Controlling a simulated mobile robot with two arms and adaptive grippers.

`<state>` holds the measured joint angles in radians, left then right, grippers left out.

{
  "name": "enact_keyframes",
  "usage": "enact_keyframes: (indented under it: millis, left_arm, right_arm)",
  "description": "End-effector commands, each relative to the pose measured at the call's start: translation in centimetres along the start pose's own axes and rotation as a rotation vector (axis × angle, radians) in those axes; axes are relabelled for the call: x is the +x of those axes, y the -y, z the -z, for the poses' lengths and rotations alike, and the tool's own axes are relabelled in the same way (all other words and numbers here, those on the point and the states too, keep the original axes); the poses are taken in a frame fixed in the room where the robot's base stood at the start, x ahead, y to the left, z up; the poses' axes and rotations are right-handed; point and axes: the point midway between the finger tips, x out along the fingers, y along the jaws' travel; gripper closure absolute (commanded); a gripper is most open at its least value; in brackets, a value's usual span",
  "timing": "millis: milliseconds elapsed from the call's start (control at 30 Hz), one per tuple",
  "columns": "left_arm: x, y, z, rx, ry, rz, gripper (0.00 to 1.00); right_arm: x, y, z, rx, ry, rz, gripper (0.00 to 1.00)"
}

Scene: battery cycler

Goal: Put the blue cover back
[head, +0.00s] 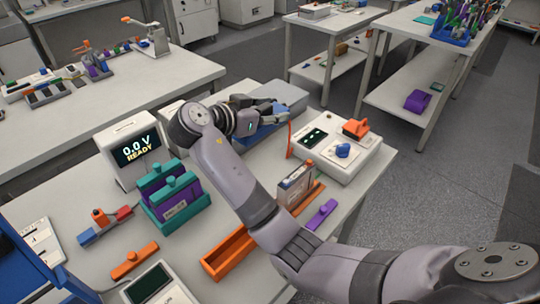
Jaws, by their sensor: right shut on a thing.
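My right gripper (270,108) reaches over the back of the workbench, beside a grey box. It is shut on a blue piece (283,107), which looks like the blue cover; the fingers hide most of it. A blue tray (257,139) shows below the gripper, partly covered by my wrist. Whether the held piece touches the tray or the box cannot be told. A purple cover (320,214) and an orange cover (135,260) lie loose on the bench. My left gripper is not in view.
A white cycler (132,150) reads "0.0 V READY". A teal tray (182,213) holds purple modules. An orange tray (228,252) is empty in its visible part. A white panel (345,172) with orange and blue knobs stands right, with a red cable (290,142) beside it.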

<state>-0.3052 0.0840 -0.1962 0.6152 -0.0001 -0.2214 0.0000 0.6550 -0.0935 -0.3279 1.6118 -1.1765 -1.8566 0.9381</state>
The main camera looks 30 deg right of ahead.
Motion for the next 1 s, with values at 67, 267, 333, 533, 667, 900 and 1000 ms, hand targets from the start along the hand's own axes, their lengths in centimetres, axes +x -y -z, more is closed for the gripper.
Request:
enact_keyframes:
  millis: [67,267,333,533,667,900,1000]
  left_arm:
    - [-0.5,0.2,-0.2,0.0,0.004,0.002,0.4]
    - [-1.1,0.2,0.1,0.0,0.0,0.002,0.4]
    - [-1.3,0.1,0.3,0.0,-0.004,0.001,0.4]
    - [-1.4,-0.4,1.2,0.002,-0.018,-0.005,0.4]
    - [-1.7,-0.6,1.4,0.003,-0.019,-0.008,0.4]
    - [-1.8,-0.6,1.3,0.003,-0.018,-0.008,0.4]
    - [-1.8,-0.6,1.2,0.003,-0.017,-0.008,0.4]
  right_arm:
    - [0.8,-0.1,-1.9,-0.007,-0.003,-0.001,0.89]
    - [2.5,-0.1,-6.6,-0.005,-0.002,0.0,0.89]
    - [2.9,-0.1,-7.8,-0.004,-0.001,0.001,0.89]
    - [3.6,0.0,-9.5,-0.001,-0.002,0.002,0.89]
    - [4.2,-0.1,-11.3,-0.005,-0.001,0.001,0.89]
    - [5.0,0.0,-13.3,0.001,-0.001,0.003,0.89]
    - [5.0,0.0,-13.3,0.001,-0.001,0.003,0.89]
